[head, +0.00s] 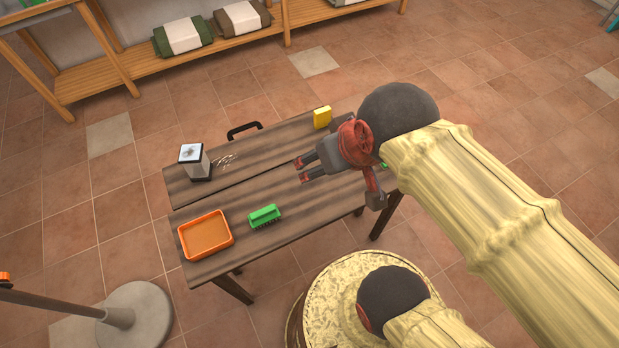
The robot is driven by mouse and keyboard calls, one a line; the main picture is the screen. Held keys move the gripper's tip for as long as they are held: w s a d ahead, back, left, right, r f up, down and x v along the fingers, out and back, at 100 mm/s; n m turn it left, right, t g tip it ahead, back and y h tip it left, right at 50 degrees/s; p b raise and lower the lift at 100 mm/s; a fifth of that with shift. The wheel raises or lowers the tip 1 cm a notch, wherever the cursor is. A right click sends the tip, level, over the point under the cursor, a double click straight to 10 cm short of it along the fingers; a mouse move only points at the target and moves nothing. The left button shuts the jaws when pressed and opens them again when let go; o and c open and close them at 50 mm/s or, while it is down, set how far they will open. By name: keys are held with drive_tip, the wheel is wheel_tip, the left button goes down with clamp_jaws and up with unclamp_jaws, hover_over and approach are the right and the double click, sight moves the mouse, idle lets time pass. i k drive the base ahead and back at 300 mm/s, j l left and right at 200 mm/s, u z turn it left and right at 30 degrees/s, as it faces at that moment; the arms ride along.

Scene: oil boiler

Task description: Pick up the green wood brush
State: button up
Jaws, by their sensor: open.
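The green brush (264,214) lies on the wooden table (240,240), bristles down, near the table's front edge. Its green back faces up. My gripper (301,170) is open and empty above the table, to the right of the brush and farther back. Its two fingers point left. The gripper and the brush are clearly apart. Another small green thing (384,165) is mostly hidden behind my gripper and arm; I cannot tell what it is.
An orange tray (182,244) sits left of the brush. A white and black box (193,160) stands at the back left. A yellow block (322,117) is near the back edge. A grey-based post (135,315) stands on the floor at lower left. The table's middle is mostly clear.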

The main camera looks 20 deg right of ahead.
sight(258, 218)
drive_tip(key=i+l+u, duration=0.1)
drive_tip(key=l+u, duration=0.65)
drive_tip(key=i+j, duration=0.05)
